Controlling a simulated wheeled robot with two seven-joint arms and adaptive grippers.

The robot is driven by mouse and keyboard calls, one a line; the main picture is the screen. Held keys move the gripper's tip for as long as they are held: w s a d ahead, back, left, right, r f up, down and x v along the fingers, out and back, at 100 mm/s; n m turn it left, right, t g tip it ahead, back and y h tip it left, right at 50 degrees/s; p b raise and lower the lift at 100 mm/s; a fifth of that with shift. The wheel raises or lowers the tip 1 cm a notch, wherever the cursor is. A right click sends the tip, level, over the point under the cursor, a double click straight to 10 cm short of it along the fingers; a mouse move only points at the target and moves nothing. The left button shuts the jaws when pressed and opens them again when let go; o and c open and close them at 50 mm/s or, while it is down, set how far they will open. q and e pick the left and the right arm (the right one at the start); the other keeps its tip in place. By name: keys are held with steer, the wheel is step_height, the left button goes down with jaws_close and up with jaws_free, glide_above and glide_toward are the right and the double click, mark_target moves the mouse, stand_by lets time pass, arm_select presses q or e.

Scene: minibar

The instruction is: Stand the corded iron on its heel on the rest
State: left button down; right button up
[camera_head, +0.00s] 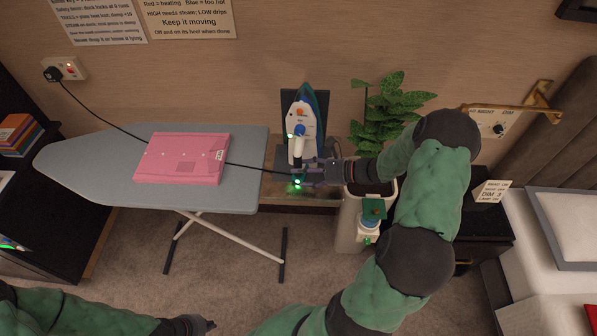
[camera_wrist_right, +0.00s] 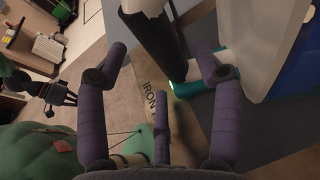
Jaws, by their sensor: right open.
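The corded iron (camera_head: 302,122), white and blue with a dark handle, stands nose up on the dark rest (camera_head: 283,158) right of the ironing board. It also shows at the right of the right wrist view (camera_wrist_right: 262,50). My right gripper (camera_head: 308,172) is open at the iron's lower front. In the wrist view its purple fingers (camera_wrist_right: 165,75) are spread, with the black handle (camera_wrist_right: 155,35) beyond and between them; contact is unclear. The fingers partly hide the iron's heel. My left gripper (camera_head: 200,325) is low at the bottom edge, away from the iron; its jaws are unclear.
The black cord (camera_head: 110,122) runs from the wall socket (camera_head: 65,70) across the ironing board (camera_head: 90,170), passing a folded pink cloth (camera_head: 180,160). A plant (camera_head: 385,115) and a pale bin (camera_head: 348,225) stand right of the rest, close to my right arm.

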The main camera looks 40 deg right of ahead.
steer(key=v, duration=1)
steer(key=shift+r, duration=0.1)
